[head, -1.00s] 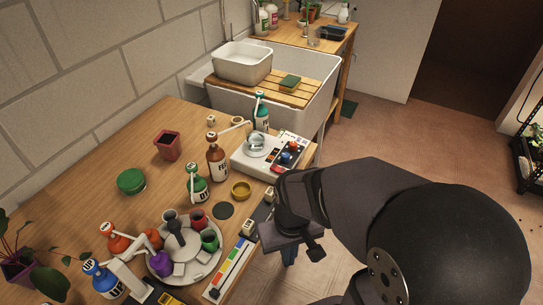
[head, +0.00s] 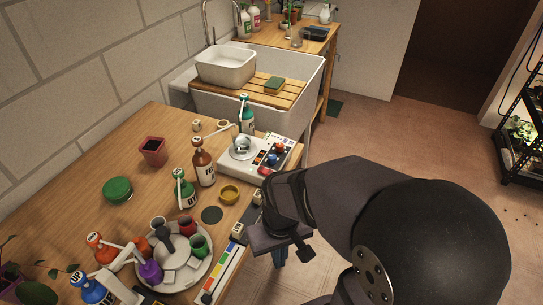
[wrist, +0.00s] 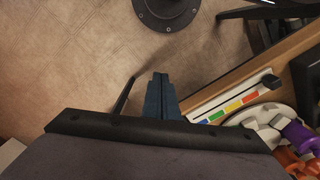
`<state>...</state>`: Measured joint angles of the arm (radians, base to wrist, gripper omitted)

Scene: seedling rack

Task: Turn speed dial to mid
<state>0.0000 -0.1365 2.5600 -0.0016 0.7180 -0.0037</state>
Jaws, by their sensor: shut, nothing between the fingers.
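The white device (head: 240,161) with the dials stands at the right end of the wooden table in the head view. It has a round clear dish on top, and a red knob (head: 279,148) and a blue knob (head: 271,160) on its panel. Which of them is the speed dial I cannot tell. My gripper (head: 280,262) hangs over the floor past the table's front edge, apart from the device and nearer to me. In the wrist view my gripper (wrist: 161,82) shows its fingers together and empty, pointing at the floor. The device is not in the wrist view.
Brown (head: 204,165) and green (head: 184,190) pump bottles stand left of the device. A colour-striped strip (head: 221,270) lies along the front edge, beside a round grey tray (head: 205,275) with small pots. A sink (head: 310,85) is behind.

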